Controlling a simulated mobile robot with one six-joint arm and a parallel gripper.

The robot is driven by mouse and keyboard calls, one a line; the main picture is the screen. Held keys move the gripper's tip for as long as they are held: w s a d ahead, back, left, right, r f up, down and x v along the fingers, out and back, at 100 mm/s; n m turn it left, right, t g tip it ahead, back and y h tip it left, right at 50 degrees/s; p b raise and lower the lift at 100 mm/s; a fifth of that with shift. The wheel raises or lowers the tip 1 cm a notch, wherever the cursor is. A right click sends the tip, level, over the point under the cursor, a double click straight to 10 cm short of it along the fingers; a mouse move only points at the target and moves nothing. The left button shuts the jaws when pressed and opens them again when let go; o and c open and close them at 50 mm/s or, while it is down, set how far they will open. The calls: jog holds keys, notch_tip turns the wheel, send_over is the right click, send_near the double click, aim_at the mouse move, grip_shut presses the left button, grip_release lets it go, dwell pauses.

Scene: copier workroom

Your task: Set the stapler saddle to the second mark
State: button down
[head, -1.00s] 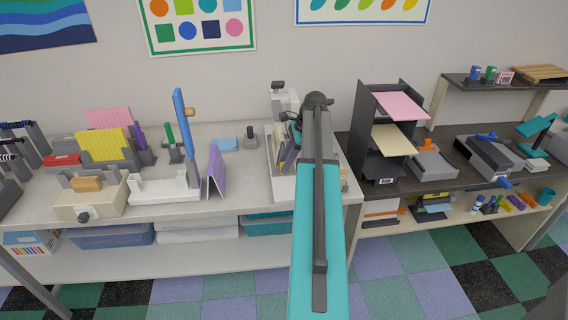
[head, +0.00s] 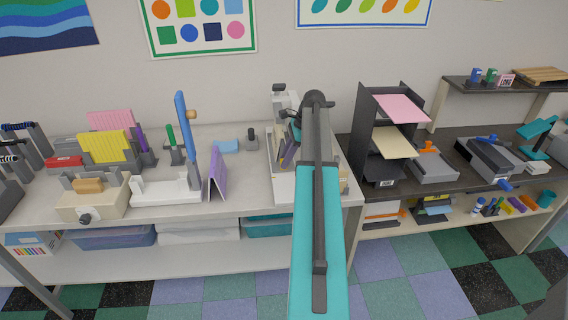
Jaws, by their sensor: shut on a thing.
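The stapler (head: 279,108) stands at the right end of the light table, a pale upright machine on a white base (head: 283,190). My arm reaches over it and covers its right part. My gripper (head: 292,137) shows only partly, as dark parts beside the stapler's upright. It is shut at the stapler, on what appears to be the saddle. The saddle itself and its marks are hidden or too small to make out, so I cannot tell which mark it stands at.
A purple folded card (head: 217,174) and a white stand with a blue lever (head: 186,135) are left of the stapler. A black paper tray tower (head: 360,135) stands close on the right, on the dark table.

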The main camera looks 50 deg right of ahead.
jog(key=w+d, duration=0.3)
jog(key=w, duration=0.1)
jog(key=shift+w+d+p, duration=0.2)
jog(key=shift+d+p, duration=0.15)
jog(key=shift+p, duration=0.05)
jog(key=shift+w+d+r, duration=0.1)
jog(key=shift+d+r, duration=0.05)
jog(key=c, duration=1.8)
grip_release()
jog(key=b+v, duration=0.3)
jog(key=v, duration=1)
jog(key=shift+r, duration=0.4)
jog(key=shift+r, duration=0.1)
